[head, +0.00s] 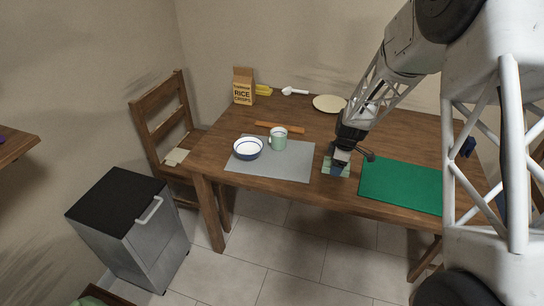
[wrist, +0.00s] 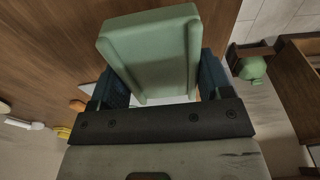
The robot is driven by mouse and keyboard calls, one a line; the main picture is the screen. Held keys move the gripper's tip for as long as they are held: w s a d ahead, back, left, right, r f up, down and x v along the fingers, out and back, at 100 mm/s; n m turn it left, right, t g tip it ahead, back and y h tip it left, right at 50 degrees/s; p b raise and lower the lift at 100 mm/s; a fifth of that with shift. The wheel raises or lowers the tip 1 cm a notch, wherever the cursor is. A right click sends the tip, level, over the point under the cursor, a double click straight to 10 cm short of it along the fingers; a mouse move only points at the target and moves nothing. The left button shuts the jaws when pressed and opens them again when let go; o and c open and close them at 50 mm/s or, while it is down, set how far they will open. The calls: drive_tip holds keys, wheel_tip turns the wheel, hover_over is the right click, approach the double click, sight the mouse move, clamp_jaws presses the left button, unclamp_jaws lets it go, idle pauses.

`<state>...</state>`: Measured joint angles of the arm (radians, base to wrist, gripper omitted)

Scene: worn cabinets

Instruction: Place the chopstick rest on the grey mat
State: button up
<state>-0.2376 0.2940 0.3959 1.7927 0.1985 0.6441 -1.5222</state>
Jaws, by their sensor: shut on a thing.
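The chopstick rest (wrist: 152,55), a pale green flat piece with raised edges, is between the two blue fingers of my gripper (wrist: 157,85) in the wrist view. In the head view the chopstick rest (head: 328,167) shows in part under my gripper (head: 339,164), near the table's front edge. My gripper is shut on it; I cannot tell whether it touches the table. The grey mat (head: 300,162) lies flat just left of my gripper.
A green mat (head: 400,186) lies right of my gripper. A brown strip (head: 281,127) lies behind the grey mat. A cereal box (head: 243,86), a yellow item (head: 263,90), a white utensil (head: 294,91) and a cream plate (head: 328,103) are at the back. The grey mat's right part is clear.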

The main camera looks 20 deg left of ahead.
sight(329, 167)
drive_tip(key=n, duration=0.1)
drive_tip(key=s+a+n, duration=0.1)
drive_tip(key=n, duration=0.1)
drive_tip(key=s+a+n, duration=0.1)
drive_tip(key=shift+a+n+g, duration=0.25)
drive_tip(key=shift+n+g, duration=0.05)
drive_tip(key=shift+n, duration=0.1)
drive_tip(key=s+a+n, duration=0.1)
drive_tip(key=n, duration=0.2)
drive_tip(key=shift+s+a+r+n, duration=0.1)
drive_tip(key=shift+s+a+n, duration=0.25)
drive_tip(key=shift+a+n, duration=0.05)
drive_tip(key=s+a+n, duration=0.1)
drive_tip(key=n, duration=0.1)
drive_tip(key=s+a+n+h, duration=0.1)
drive_tip(key=n, duration=0.2)
drive_tip(key=shift+s+a+g, duration=0.15)
drive_tip(key=shift+g, duration=0.25)
drive_tip(key=n, duration=0.1)
drive_tip(key=s+a+n, duration=0.1)
drive_tip(key=n, duration=0.2)
drive_tip(key=shift+s+a, duration=0.3)
drive_tip(key=shift+s, duration=0.05)
drive_tip(key=shift+w, duration=0.1)
